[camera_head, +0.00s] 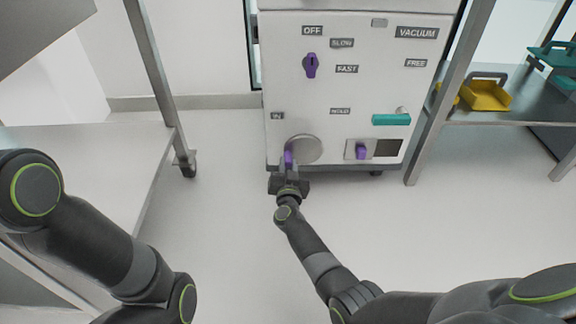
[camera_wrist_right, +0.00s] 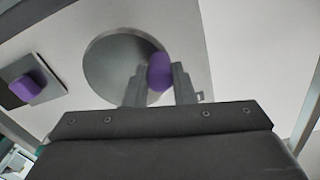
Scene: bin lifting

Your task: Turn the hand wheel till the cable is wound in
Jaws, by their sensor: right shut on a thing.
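The hand wheel (camera_head: 306,148) is a round grey disc low on the front of a white machine, with a purple knob (camera_head: 288,157) at its lower left edge. In the right wrist view the wheel (camera_wrist_right: 110,68) shows as a grey disc with the purple knob (camera_wrist_right: 159,70) at its right side. My right gripper (camera_head: 288,168) is at the knob; its two fingers (camera_wrist_right: 158,82) stand on either side of it, shut on it. My left arm shows at the left of the head view, but its gripper is out of view. I cannot see a cable.
The white machine (camera_head: 360,85) also has a purple switch (camera_head: 311,65), a teal handle (camera_head: 391,119) and a purple slider (camera_head: 361,151). A shelf with a yellow scoop (camera_head: 486,95) stands at the right. A white table (camera_head: 80,160) stands at the left. The floor between is clear.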

